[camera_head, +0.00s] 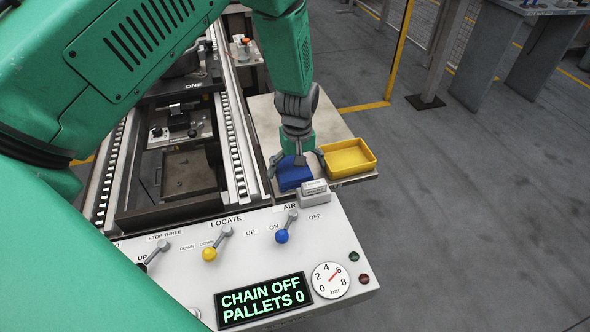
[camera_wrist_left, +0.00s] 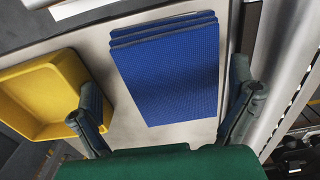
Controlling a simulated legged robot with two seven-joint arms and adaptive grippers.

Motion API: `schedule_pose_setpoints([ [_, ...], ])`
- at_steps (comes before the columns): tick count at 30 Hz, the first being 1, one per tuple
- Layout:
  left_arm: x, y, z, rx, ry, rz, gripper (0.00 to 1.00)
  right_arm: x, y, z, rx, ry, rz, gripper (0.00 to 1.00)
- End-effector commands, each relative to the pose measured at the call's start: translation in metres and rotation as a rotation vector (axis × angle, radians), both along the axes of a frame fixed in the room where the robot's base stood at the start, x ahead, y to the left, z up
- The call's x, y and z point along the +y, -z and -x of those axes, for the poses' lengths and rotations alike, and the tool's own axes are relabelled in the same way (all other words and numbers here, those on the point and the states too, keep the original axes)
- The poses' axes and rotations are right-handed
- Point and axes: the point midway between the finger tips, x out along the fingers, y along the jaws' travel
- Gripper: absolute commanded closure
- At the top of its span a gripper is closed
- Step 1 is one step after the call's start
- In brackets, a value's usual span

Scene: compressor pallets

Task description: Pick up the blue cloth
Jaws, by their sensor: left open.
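The blue cloth (camera_head: 293,173) lies on a pale side table (camera_head: 262,113), partly hidden behind my gripper in the head view. In the left wrist view the blue cloth (camera_wrist_left: 168,72) looks like a folded stack with layered edges at the top. My left gripper (camera_head: 296,165) points down over the cloth. In the wrist view my left gripper (camera_wrist_left: 170,115) is open, with one finger on each side of the cloth's near end. Nothing is between the fingers except the cloth below; I cannot tell whether they touch it. My right gripper is not in view.
A yellow tray (camera_head: 348,158) stands right of the cloth; in the wrist view the tray (camera_wrist_left: 45,95) is close to one finger. A control panel (camera_head: 180,280) with levers and a gauge is in front. A conveyor (camera_head: 232,150) runs along the left.

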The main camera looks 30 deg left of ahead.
Motion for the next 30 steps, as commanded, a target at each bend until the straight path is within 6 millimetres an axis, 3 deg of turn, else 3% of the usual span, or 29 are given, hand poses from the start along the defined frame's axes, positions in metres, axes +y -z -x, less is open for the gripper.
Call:
schedule_pose_setpoints([
  [1,0.003,0.001,0.000,0.000,-0.002,0.003,0.11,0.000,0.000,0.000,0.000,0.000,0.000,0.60],
  [4,0.007,0.003,0.000,0.001,-0.003,0.008,0.46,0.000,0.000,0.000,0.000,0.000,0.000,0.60],
  [5,0.008,0.004,0.000,0.002,-0.003,0.010,0.52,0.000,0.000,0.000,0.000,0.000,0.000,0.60],
  [14,0.013,0.007,0.001,0.007,-0.004,0.011,0.51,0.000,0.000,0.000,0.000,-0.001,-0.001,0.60],
  [15,0.012,0.007,0.001,0.008,-0.004,0.010,0.56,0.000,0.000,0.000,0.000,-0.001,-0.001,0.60],
  [20,0.009,0.006,0.002,0.012,-0.004,0.004,0.56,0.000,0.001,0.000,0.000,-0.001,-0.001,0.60],
  [23,0.007,-0.003,0.001,0.010,-0.003,0.006,0.57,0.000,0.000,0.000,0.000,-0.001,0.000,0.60],
  [30,0.007,-0.053,0.001,0.002,-0.002,0.007,0.57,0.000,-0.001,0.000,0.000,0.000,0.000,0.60],
])
